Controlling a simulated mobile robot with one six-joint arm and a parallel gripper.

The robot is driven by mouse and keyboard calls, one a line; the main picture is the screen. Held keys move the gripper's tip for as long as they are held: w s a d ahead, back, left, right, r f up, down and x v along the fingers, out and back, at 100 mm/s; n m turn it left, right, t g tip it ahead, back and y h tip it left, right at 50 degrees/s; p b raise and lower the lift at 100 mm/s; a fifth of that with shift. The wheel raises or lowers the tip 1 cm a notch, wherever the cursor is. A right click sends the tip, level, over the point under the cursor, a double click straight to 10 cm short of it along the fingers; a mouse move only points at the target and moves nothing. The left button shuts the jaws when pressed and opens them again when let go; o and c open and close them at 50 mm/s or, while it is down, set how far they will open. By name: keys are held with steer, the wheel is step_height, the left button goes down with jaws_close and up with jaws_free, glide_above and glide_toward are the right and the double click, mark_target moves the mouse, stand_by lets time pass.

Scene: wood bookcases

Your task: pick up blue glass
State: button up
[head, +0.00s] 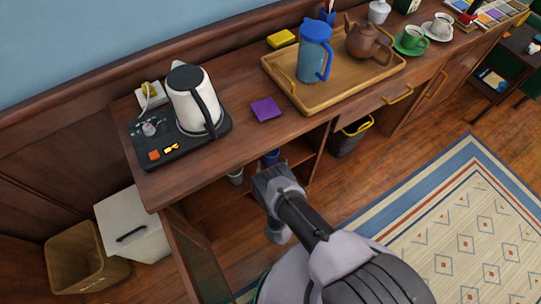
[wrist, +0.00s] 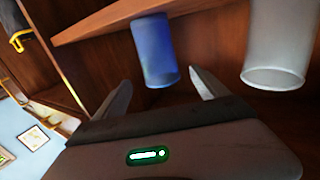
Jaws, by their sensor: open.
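The blue glass (head: 272,157) stands inside the open cabinet below the counter, partly hidden behind my gripper in the head view. In the wrist view, which looks upside down, the blue glass (wrist: 154,48) is ahead of and roughly between my two fingers. My gripper (wrist: 160,76) is open and empty, its fingers spread to either side of the glass's near end. Contact cannot be told, but the glass is not gripped. In the head view my gripper (head: 268,175) is at the front of the cabinet opening.
A clear glass (wrist: 279,45) stands beside the blue one; it also shows in the head view (head: 236,175). A wooden board (wrist: 110,20) borders the glasses. The counter (head: 235,155) overhangs the opening. A dark bin (head: 347,140) stands right; an open cabinet door (head: 200,268) is left.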

mark_target(272, 161)
steer(key=w+b, duration=0.1)
steer(key=w, duration=0.1)
steer(key=w+b, duration=0.2)
steer(key=w+a+f+b, duration=0.1)
steer(key=w, duration=0.1)
steer(key=shift+w+f+b, duration=0.1)
steer(key=shift+w+b, duration=0.15)
steer(key=shift+b, duration=0.15)
steer(key=shift+w, duration=0.1)
steer(key=shift+r, duration=0.2)
steer(key=c, duration=1.6)
